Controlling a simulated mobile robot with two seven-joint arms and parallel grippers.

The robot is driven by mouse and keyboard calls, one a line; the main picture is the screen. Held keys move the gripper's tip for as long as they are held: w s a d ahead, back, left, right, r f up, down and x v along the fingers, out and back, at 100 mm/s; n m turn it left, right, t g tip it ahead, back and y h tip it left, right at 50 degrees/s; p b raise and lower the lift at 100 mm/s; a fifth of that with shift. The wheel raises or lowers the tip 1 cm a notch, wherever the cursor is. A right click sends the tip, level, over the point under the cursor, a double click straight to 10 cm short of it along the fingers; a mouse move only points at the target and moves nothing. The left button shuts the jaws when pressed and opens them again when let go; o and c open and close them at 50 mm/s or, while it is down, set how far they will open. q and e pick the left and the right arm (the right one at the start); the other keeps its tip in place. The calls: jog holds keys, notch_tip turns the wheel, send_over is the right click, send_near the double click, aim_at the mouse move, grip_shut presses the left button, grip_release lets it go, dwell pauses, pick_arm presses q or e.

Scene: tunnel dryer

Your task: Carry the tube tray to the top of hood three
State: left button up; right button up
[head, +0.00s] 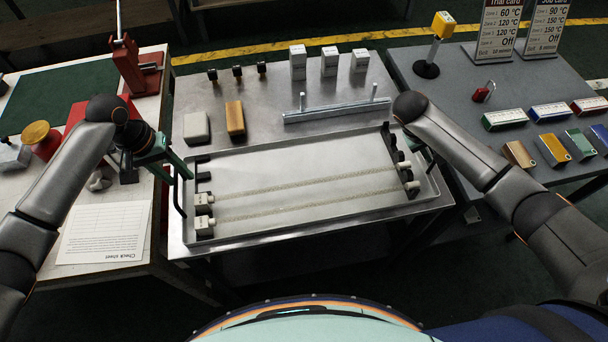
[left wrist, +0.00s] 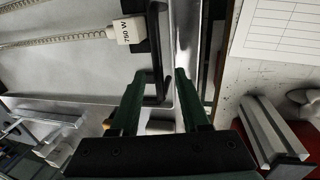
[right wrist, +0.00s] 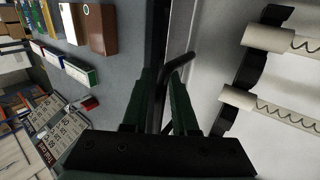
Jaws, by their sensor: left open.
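The tube tray (head: 300,168) is a shallow, wide metal tray on the steel table. Two pale coiled tubes (head: 310,192) lie across it, held in end blocks, and one block reads 750 W. A black handle (head: 179,197) stands at its left end, and it also shows in the left wrist view (left wrist: 160,60). My left gripper (left wrist: 163,75) is open, with that handle at its fingertips. My right gripper (right wrist: 165,75) is at the tray's right handle (right wrist: 163,72), its fingers on either side of the bar; whether they press it is unclear. I cannot pick out hood three.
Behind the tray are a metal bar (head: 337,112), two small blocks (head: 235,118) and several white boxes (head: 298,62). The left table holds a check sheet (head: 103,232) and a red stand (head: 133,68). The right table (head: 465,98) holds colored boxes and upright cards (head: 496,30).

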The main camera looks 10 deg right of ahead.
pick_arm(q)
jog(key=shift+f, duration=0.15)
pick_arm(e)
jog(key=shift+d+f, duration=0.1)
jog(key=shift+f, duration=0.05)
pick_arm(q)
jog(key=c, duration=0.5)
pick_arm(e)
grip_shut()
pick_arm(q)
grip_shut()
jog(key=shift+w, duration=0.1)
pick_arm(e)
jog(key=shift+w, duration=0.1)
dwell(0.4)
